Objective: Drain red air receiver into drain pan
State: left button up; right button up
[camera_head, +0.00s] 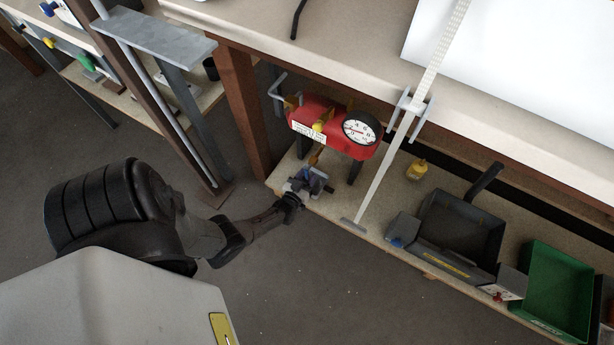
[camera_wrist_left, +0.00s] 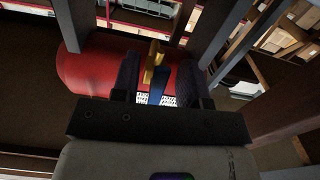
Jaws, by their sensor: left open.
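The red air receiver (camera_head: 335,128), a horizontal cylinder with a round dial gauge (camera_head: 361,128), stands on dark legs on the lower shelf; its red body also shows in the left wrist view (camera_wrist_left: 95,72). A brass drain fitting (camera_head: 315,157) hangs beneath it. My left gripper (camera_head: 314,181) is open just below the receiver. In the left wrist view, the brass fitting (camera_wrist_left: 152,62) and a blue lever (camera_wrist_left: 157,88) lie between its fingers; contact cannot be told. A dark grey pan-like tray (camera_head: 462,225) is on the shelf at right; I cannot tell whether it is the drain pan.
A slanted pale bar (camera_head: 385,168) crosses in front of the shelf, right of the receiver. A small yellow bottle (camera_head: 416,169) and a green bin (camera_head: 555,290) are farther right. A brown table leg (camera_head: 245,112) stands left of the receiver. The floor in front is clear.

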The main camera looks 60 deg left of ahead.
pick_arm(q)
jog(key=shift+s+d, duration=0.25)
jog(key=shift+s, duration=0.1)
jog(key=p+v, duration=0.4)
jog(key=v, duration=0.9)
jog(key=shift+w, duration=0.1)
